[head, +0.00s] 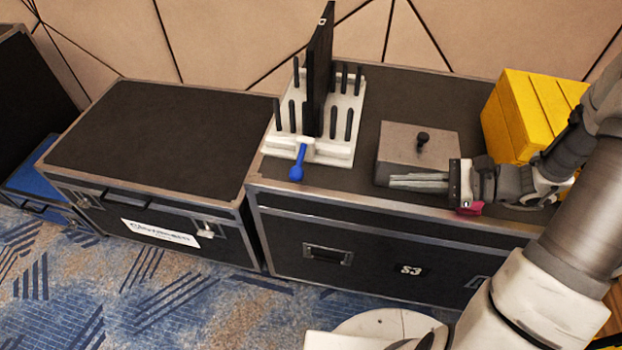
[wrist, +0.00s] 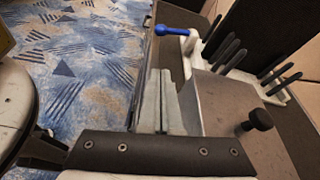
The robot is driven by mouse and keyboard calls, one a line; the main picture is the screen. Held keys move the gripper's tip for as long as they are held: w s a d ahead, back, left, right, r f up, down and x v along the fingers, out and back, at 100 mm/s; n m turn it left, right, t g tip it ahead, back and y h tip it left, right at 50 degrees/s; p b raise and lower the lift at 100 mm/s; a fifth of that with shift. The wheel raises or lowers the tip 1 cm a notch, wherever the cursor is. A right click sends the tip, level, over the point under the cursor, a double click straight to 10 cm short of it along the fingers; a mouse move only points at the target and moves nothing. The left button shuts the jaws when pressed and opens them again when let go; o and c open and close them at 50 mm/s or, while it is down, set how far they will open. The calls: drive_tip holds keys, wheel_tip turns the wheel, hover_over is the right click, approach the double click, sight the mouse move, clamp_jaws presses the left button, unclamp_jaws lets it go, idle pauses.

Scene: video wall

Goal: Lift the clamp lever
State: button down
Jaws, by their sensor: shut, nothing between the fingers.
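The clamp lever (head: 298,163) is blue and slopes down from a white clamp at the front of a white rack (head: 349,113) with black pegs. The rack holds an upright black panel (head: 319,75) and stands on a black flight case. In the wrist view the lever (wrist: 172,30) is at the top, with its rounded end to the left. My gripper (head: 392,181) is shut and empty, to the right of the lever and clear of it, in front of a grey box. Its two fingers (wrist: 160,75) lie together in the wrist view, pointing towards the lever.
The grey box (head: 398,148) with a black knob (head: 423,139) stands right of the rack, close to my fingers. A yellow case (head: 525,110) stands at the back right. Another black flight case (head: 160,140) to the left has a clear top. Patterned carpet (head: 150,305) lies in front.

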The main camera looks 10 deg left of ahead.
sight(311, 189)
drive_tip(key=b+x, duration=0.5)
drive_tip(key=x, duration=1.3)
drive_tip(key=shift+a+f, duration=0.15)
drive_tip(key=shift+a, duration=0.1)
drive_tip(key=shift+w+a+f, duration=0.1)
drive_tip(key=shift+a+f, duration=0.05)
drive_tip(key=shift+a, duration=0.55)
